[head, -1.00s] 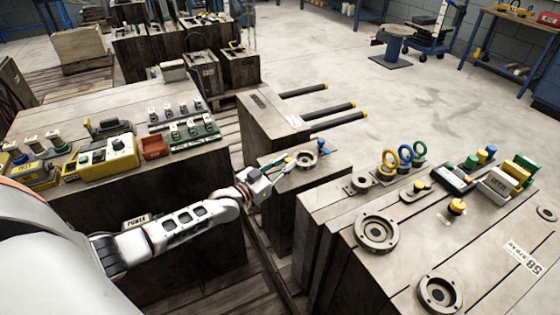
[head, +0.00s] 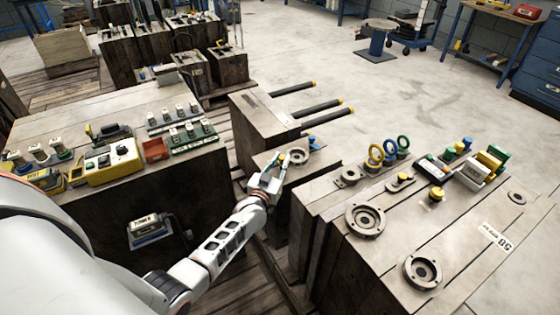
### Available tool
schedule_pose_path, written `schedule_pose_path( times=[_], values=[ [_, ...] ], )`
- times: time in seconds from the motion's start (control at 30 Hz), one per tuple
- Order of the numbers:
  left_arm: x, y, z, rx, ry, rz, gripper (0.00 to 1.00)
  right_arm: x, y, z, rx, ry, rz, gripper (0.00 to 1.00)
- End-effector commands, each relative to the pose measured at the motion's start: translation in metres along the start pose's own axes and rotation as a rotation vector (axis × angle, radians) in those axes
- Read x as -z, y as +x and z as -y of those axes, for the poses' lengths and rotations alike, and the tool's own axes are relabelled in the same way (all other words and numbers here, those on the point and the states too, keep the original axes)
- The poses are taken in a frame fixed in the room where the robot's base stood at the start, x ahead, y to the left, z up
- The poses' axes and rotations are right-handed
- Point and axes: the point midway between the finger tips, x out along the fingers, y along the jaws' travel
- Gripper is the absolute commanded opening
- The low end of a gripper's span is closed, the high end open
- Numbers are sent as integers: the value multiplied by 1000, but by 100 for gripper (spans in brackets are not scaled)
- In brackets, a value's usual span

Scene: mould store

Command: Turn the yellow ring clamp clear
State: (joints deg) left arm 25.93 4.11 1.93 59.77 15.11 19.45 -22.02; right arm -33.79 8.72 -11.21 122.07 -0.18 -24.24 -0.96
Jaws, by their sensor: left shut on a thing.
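The grey locating ring (head: 298,157) lies on top of the low wood-sided block in the middle of the head view. The small yellow-topped clamp (head: 281,159) stands at the ring's left edge. A blue-topped clamp (head: 312,142) stands at the ring's far right side. My left gripper (head: 275,174) reaches this block from the lower left and is shut on the yellow ring clamp. Its fingers hide the clamp's lower part, so how far it overlaps the ring is hard to tell. My right gripper is not in view.
The large block (head: 455,250) at right carries grey rings and upright yellow, blue and green rings (head: 390,151). At left, a bench block (head: 100,118) holds a yellow box (head: 113,162) and connectors. Dark bars (head: 315,108) stick out over open floor behind.

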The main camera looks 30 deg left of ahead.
Motion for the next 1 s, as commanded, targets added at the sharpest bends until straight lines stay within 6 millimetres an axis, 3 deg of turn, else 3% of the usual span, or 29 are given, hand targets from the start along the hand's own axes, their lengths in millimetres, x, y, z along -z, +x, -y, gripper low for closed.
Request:
schedule_pose_path(
  times=[0.03, 0.27, 0.3, 0.37, 0.77, 1.0],
  values=[
    [7, 3, 2, 4, 0, -12, 0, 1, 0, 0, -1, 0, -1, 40],
    [6, 3, 2, 3, 0, -11, 0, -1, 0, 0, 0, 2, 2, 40],
    [6, 3, 2, 3, 0, -11, 20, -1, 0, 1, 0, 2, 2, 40],
    [6, 2, 2, 2, 0, -10, 35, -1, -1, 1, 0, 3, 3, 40],
    [1, -2, 0, 0, 0, -2, 35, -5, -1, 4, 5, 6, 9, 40],
    [-1, -30, 0, 0, -1, 0, 35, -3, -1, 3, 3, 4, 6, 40]
  ],
)
